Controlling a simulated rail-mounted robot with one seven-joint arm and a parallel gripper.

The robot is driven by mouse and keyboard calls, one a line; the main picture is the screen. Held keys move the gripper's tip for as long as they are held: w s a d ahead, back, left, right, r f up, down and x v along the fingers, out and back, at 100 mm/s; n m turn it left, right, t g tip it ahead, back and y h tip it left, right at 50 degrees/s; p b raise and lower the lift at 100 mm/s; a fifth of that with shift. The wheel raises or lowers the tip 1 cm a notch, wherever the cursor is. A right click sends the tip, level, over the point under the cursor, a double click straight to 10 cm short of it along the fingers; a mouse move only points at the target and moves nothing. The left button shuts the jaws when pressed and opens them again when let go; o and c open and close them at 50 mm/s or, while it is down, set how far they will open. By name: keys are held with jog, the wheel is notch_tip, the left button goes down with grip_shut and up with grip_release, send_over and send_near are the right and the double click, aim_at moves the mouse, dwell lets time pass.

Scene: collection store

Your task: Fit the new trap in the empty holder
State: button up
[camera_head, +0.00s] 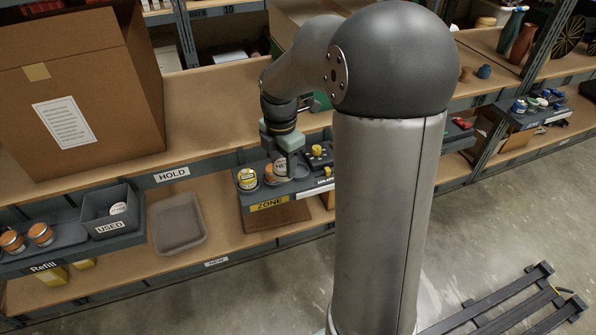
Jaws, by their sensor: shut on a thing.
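My gripper (282,150) points down over the small dark shelf tray (301,187) marked ZONE. It is shut on the new trap (281,169), a pale round piece with partly visible "NEW" lettering. The trap is at the tray, right of a yellow-and-white jar (247,180). A dark round rim (269,181), perhaps the holder, shows at the trap's lower left. I cannot tell whether the trap is seated in it or just above it; the fingers hide part of this.
A dark bin (111,225) marked USED holds a pale round piece. Orange-lidded jars (40,233) stand in the Refill tray. A grey tray (178,222) on the lower shelf looks empty. A black-and-yellow knobbed item (318,152) stands close right of my gripper. A large cardboard box (110,120) fills the left.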

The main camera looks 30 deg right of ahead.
jog(key=w+d+f, duration=0.5)
jog(key=w+f, duration=0.1)
jog(key=w+d+f+b, duration=0.1)
jog(key=w+d+f, duration=0.2)
jog(key=w, duration=0.1)
jog(key=shift+d, duration=0.35)
jog(key=shift+w+d+f, duration=0.1)
jog(key=shift+f, duration=0.1)
jog(key=shift+w+d+f+b, duration=0.1)
jog(key=shift+f+b, duration=0.1)
jog(key=shift+f, duration=0.7)
jog(key=shift+w+d+f+b, duration=0.1)
jog(key=shift+f+b, duration=0.05)
jog(key=shift+f, duration=0.7)
jog(key=shift+f, duration=0.1)
jog(key=shift+f, duration=0.25)
jog(key=o, duration=1)
jog(key=shift+c, duration=0.2)
jog(key=shift+r, duration=0.1)
